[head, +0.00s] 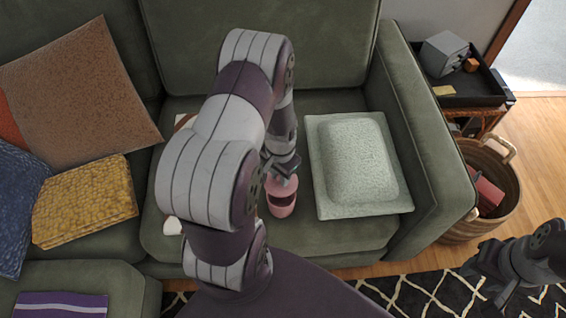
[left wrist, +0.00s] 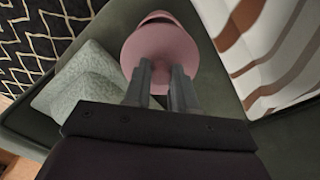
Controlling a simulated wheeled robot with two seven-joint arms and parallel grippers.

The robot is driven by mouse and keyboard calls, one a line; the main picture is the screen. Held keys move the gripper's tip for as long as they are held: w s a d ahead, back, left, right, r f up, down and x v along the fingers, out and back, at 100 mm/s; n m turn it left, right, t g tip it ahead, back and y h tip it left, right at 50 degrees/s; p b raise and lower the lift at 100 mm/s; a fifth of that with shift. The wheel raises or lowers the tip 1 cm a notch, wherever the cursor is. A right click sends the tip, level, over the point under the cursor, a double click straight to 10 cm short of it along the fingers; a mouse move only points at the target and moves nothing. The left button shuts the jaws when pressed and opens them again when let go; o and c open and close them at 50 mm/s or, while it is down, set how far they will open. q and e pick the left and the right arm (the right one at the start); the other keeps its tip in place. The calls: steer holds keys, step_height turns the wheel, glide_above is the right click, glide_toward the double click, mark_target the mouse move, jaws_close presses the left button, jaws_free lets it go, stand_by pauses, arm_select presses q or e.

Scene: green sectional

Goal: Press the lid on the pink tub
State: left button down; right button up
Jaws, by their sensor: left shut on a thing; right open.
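The pink tub (head: 282,210) stands on the green sofa seat, and part of its dark inside shows. The pink lid (left wrist: 150,55) is a round disc held between the fingers of my left gripper (left wrist: 168,75). In the head view my left gripper (head: 281,165) is right over the tub, with the lid above the tub's opening. A dark gap shows between lid and tub, so the lid is not flush. In the left wrist view the tub (left wrist: 158,14) is mostly hidden behind the lid. My right gripper (head: 482,283) is open and empty, off to the right over the rug.
A pale green cushion (head: 360,160) lies right of the tub. A brown-and-white striped cloth (left wrist: 265,50) lies on its other side, mostly hidden by my left arm in the head view. The sofa arm (head: 425,140), a wicker basket (head: 505,215) and a black tray (head: 480,88) are further right.

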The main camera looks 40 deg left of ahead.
arm_select(q)
step_height(320, 180, down, 5)
steer(key=b, duration=0.4)
steer(key=shift+r+b, duration=0.1)
steer(key=shift+b, duration=0.25)
steer(key=shift+f+b, duration=0.35)
steer(key=shift+f, duration=0.45)
steer(key=shift+r, duration=0.1)
steer(key=shift+p, duration=0.6)
steer(key=shift+f, duration=0.6)
stand_by(0.9)
steer(key=shift+c, duration=1.8)
jaws_free()
steer(key=shift+r, duration=0.15)
